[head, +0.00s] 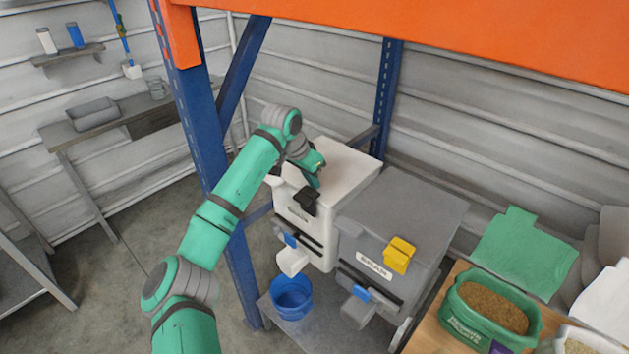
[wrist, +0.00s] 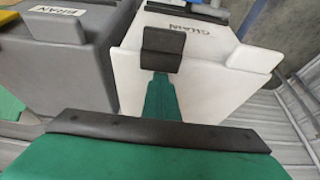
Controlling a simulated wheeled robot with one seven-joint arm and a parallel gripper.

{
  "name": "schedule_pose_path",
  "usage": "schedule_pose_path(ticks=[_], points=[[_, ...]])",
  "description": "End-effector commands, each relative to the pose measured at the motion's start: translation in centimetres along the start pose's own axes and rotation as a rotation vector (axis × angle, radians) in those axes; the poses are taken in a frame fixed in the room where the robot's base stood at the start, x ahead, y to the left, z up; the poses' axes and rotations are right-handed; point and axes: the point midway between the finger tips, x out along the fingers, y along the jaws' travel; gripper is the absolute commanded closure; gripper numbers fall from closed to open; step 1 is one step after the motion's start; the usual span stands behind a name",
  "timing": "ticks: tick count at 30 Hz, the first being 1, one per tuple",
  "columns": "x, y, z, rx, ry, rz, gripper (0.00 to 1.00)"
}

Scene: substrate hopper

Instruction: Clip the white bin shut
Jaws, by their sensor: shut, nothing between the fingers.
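The white bin (head: 345,170), labelled as grain, stands on the low shelf. Its lid looks down. It also fills the middle of the wrist view (wrist: 205,85). A black clip (head: 306,199) sits at the bin's front top edge, upright in the head view; it shows in the wrist view (wrist: 163,42) just beyond my fingertips. My gripper (head: 315,181) is over the bin's top, behind the clip. Its green fingers (wrist: 160,80) are together and empty, pointing at the clip. I cannot tell whether they touch it. The clip's grip on the lid edge is not clear.
A grey bin (head: 395,205) with a yellow clip (head: 398,255) stands close to the right. A blue rack post (head: 215,150) is close to my arm at left. A blue bucket (head: 291,297) stands below the white chute. An orange beam (head: 450,35) crosses above.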

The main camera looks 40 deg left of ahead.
Motion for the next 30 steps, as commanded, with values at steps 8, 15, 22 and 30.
schedule_pose_path(ticks=[8,15,22,30], points=[[-0.3,0.3,0.9,0.0,0.101,0.007,1.0],[-1.1,0.4,2.5,-0.002,0.267,0.008,1.0],[-1.8,0.3,4.2,-0.004,0.437,0.006,1.0],[-2.1,0.8,5.2,0.01,0.596,0.008,1.0]])
